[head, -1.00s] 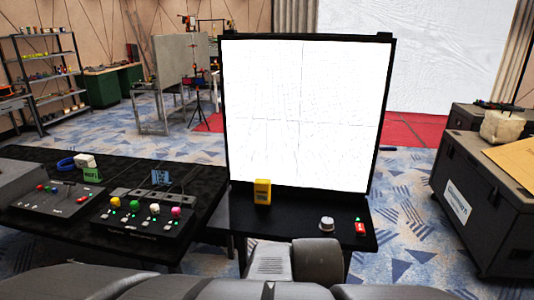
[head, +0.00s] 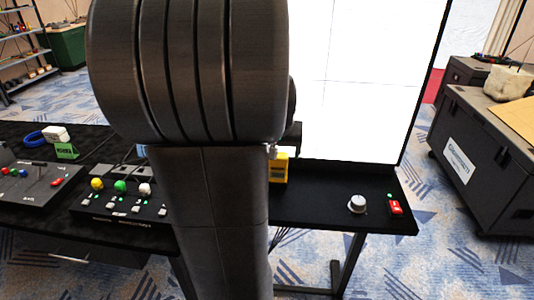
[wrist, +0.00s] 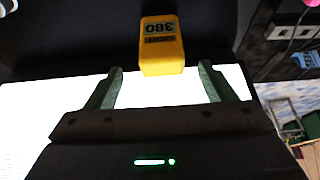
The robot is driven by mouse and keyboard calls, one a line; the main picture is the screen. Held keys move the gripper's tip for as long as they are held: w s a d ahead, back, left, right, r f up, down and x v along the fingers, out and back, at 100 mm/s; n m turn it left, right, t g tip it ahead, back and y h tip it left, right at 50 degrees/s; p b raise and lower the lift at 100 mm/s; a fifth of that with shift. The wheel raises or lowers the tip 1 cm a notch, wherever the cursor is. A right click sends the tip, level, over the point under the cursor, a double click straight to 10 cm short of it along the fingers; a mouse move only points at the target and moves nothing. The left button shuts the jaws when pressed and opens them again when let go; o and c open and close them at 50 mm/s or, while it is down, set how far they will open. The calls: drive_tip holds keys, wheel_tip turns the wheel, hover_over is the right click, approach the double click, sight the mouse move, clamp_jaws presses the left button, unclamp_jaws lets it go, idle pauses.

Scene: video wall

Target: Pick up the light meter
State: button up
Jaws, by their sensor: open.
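A yellow boxy device, which looks like the light meter (head: 279,168), stands on the black shelf in front of the bright white screen. In the head view my arm covers its left side. In the wrist view the yellow light meter (wrist: 161,50) shows upside down, with a dark panel reading 380. My gripper (wrist: 161,68) is open, its two fingers on either side of the meter's near end, with gaps on both sides. The fingers are apart from the meter. In the head view my arm hides most of the gripper.
A white round knob (head: 357,204) and a small red device (head: 395,207) sit to the right on the black shelf (head: 320,212). The white screen (head: 365,80) rises behind. A control box with coloured knobs (head: 120,207) stands on the table to the left.

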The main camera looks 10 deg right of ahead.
drive_tip(key=shift+p+x, duration=0.4)
drive_tip(key=shift+x, duration=3.85)
drive_tip(key=shift+a, duration=0.15)
drive_tip(key=c, duration=1.2)
